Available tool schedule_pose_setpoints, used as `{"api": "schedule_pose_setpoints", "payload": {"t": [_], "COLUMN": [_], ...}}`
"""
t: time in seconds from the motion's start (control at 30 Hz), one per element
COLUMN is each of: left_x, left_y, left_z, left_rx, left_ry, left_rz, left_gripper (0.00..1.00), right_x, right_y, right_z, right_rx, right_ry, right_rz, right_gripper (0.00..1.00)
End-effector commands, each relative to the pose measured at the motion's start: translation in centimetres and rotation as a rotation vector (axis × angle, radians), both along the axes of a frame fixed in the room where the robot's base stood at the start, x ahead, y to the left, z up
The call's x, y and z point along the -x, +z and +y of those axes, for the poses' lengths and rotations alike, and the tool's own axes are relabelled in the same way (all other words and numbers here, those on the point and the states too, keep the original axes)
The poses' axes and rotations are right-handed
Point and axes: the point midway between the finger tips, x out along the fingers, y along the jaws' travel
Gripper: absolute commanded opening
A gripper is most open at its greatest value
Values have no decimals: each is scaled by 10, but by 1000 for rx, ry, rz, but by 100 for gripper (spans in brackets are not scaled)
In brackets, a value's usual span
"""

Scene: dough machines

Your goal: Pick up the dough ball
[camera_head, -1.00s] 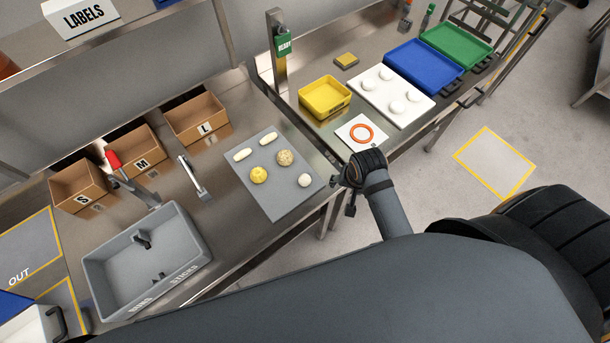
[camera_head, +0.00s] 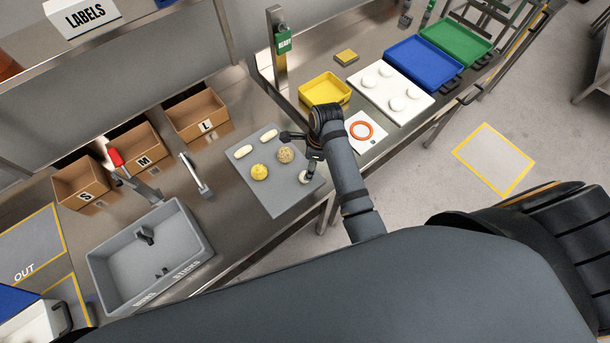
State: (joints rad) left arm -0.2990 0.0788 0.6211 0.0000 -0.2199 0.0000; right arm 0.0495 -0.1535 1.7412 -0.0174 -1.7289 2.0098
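A small white dough ball (camera_head: 304,178) lies near the right edge of a grey mat (camera_head: 283,203) on the steel counter. My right gripper (camera_head: 299,154) is over the mat with its fingers spread apart. One finger reaches down at the white ball and partly covers it; I cannot tell whether they touch. The other finger points left, above the mat's far edge. Nothing shows held between the fingers.
A yellow ball (camera_head: 259,172), a speckled ball (camera_head: 285,155) and two pale sticks share the mat. A grey bin (camera_head: 150,257) stands at left. A yellow tray (camera_head: 324,88) and a white board (camera_head: 391,88) with several white balls lie beyond my arm.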

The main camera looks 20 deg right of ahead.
Motion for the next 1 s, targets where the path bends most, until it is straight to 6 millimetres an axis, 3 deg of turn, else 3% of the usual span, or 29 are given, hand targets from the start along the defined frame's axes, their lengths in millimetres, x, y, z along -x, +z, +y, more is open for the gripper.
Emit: {"api": "schedule_pose_setpoints", "payload": {"t": [0.13, 0.37, 0.53, 0.7, 0.93, 1.0], "left_x": [0, 0, 0, 1, 1, 1], "left_y": [6, 9, 24, 25, 24, 24], "left_z": [0, 0, 0, 0, 1, 1], "left_rx": [0, 0, 0, 0, -1, -1], "left_ry": [0, 0, 0, 0, 0, -1], "left_rz": [0, 0, 1, 1, 2, 2], "left_gripper": [40, 40, 40, 40, 40, 40], "right_x": [-1, -2, -4, -6, -6, -6], "right_y": [-20, -29, -53, -75, -77, -77], "right_z": [3, 5, 13, 15, 15, 15], "right_rx": [1, 0, 1, 1, 0, 0], "right_ry": [1, 2, 2, 2, 2, 2], "right_rz": [1, 0, 1, -1, -2, -2], "right_gripper": [65, 65, 65, 65, 65, 56]}}
